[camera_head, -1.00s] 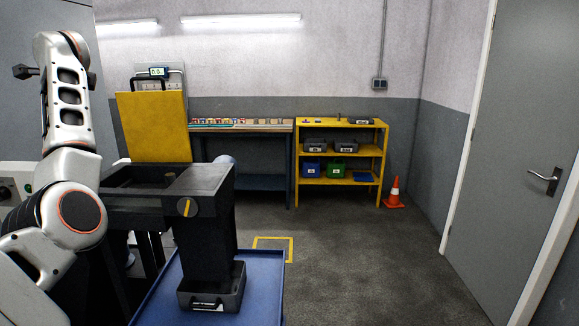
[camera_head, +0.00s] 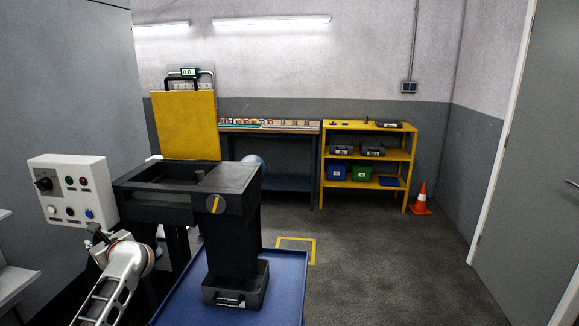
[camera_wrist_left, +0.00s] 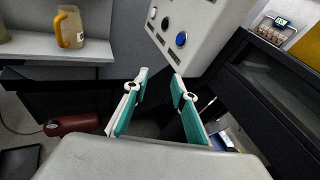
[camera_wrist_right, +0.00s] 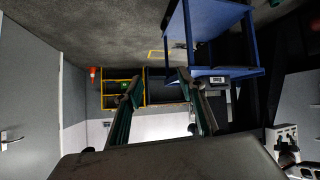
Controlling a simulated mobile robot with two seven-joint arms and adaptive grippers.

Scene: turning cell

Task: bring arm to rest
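My left arm rises from the bottom left of the head view, with its gripper (camera_head: 97,240) low, just below the white control panel (camera_head: 75,190). In the left wrist view my left gripper (camera_wrist_left: 158,88) has its two teal fingers apart with nothing between them. The panel also shows just beyond them in the left wrist view (camera_wrist_left: 200,25). My right gripper (camera_wrist_right: 160,92) shows only in the right wrist view. Its fingers are wide apart and empty, with the yellow shelf (camera_wrist_right: 112,88) and the floor far beyond. My right arm is out of the head view.
A black machine (camera_head: 235,182) with a yellow raised cover (camera_head: 185,125) stands ahead. A grey bin (camera_head: 238,292) sits below it on a blue cart (camera_head: 285,290). A jug (camera_wrist_left: 68,28) stands on a shelf at left. An orange cone (camera_head: 421,198) stands by the yellow shelf. Floor is clear at right.

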